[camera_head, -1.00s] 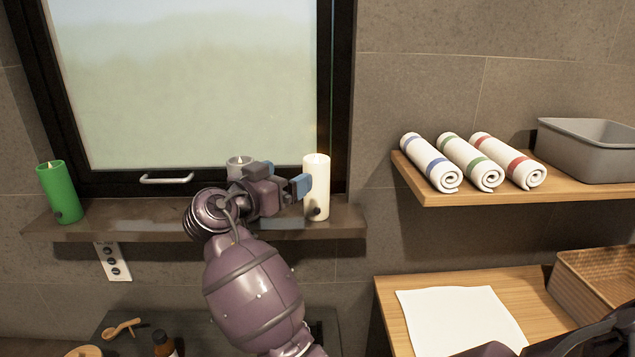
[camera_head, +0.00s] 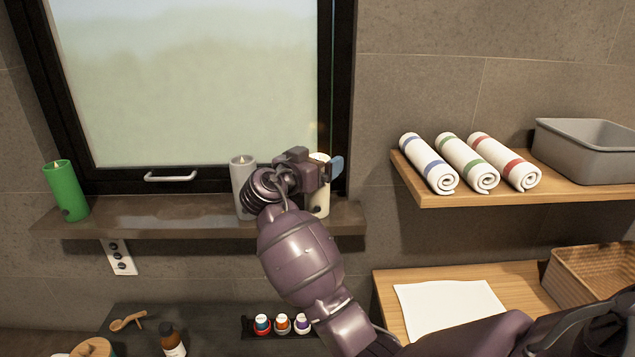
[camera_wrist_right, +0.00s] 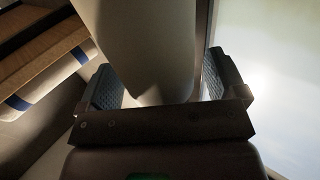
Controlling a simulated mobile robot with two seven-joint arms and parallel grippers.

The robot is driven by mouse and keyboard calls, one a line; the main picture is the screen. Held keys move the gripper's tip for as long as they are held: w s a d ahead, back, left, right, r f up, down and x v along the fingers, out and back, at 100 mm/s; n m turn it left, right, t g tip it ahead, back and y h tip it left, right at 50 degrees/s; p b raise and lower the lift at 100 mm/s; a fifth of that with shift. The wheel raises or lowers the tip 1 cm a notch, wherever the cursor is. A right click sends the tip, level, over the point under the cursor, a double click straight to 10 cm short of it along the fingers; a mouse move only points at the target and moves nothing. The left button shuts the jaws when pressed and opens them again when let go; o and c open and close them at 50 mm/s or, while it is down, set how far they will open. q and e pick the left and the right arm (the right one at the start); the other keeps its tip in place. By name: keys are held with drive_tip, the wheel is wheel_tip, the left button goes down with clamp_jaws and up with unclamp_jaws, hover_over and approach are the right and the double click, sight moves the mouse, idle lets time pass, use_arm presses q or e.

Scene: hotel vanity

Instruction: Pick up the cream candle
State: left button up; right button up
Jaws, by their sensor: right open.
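The cream candle (camera_head: 321,198) stands upright at the right end of the window ledge (camera_head: 160,213) in the head view, partly hidden by my right gripper (camera_head: 325,170). In the right wrist view the pale candle body (camera_wrist_right: 145,40) lies between the two fingers of my right gripper (camera_wrist_right: 160,85). The fingers are open, one on each side of the candle, with a gap visible on both sides. My left gripper is not in view.
A grey candle (camera_head: 241,180) stands just left of my right gripper, partly behind my wrist. A green candle (camera_head: 66,190) is at the ledge's left end. To the right, a wooden shelf (camera_head: 480,195) holds rolled towels (camera_head: 465,165) and a grey bin (camera_head: 580,150).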

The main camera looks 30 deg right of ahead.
drive_tip(key=shift+w+d, duration=0.1)
drive_tip(key=shift+c, duration=0.3)
drive_tip(key=c, duration=1.2)
drive_tip(key=shift+c, duration=0.7)
drive_tip(key=shift+r, duration=0.1)
